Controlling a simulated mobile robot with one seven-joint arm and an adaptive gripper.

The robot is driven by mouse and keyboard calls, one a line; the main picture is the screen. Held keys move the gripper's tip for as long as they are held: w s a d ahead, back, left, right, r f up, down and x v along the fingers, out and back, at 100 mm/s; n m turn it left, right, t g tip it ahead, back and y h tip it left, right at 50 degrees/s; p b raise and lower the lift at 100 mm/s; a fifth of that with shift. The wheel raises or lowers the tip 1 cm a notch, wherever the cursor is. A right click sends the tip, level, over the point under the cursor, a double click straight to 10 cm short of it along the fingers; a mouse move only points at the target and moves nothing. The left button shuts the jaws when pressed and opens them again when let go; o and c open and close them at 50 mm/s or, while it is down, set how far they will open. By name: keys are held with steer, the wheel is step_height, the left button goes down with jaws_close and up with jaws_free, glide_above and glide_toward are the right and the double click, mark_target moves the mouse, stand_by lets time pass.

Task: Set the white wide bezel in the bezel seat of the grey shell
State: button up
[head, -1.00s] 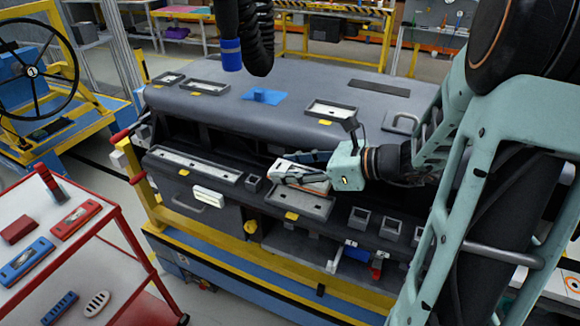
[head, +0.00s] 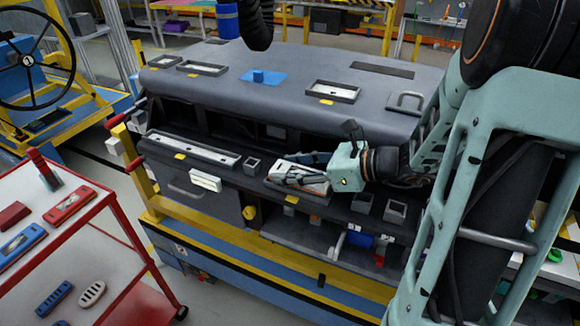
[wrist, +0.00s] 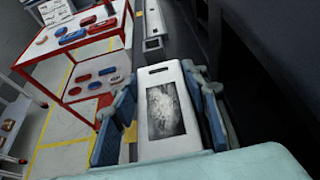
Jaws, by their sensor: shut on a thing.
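The white wide bezel (wrist: 187,115), a plate with a dark speckled window and a slot at its far end, sits between the fingers of my gripper (wrist: 162,115). In the head view my gripper (head: 300,174) is shut on the bezel (head: 316,188). The grey shell (head: 240,115) is a large dashboard body. A shallow rimmed seat (head: 300,206) on its front ledge lies directly below the bezel and is mostly covered by it. Whether the bezel touches the seat or hangs just above it, I cannot tell.
A long pale-floored recess (head: 195,150) and a small square socket (head: 252,166) lie left of the seat. More square sockets (head: 396,211) lie right. Rimmed recesses (head: 333,91) and a blue piece (head: 263,77) are on top. A red-framed cart (head: 110,240) with parts stands at left.

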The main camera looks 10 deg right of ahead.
steer(key=shift+f, duration=0.15)
steer(key=o, duration=1.3)
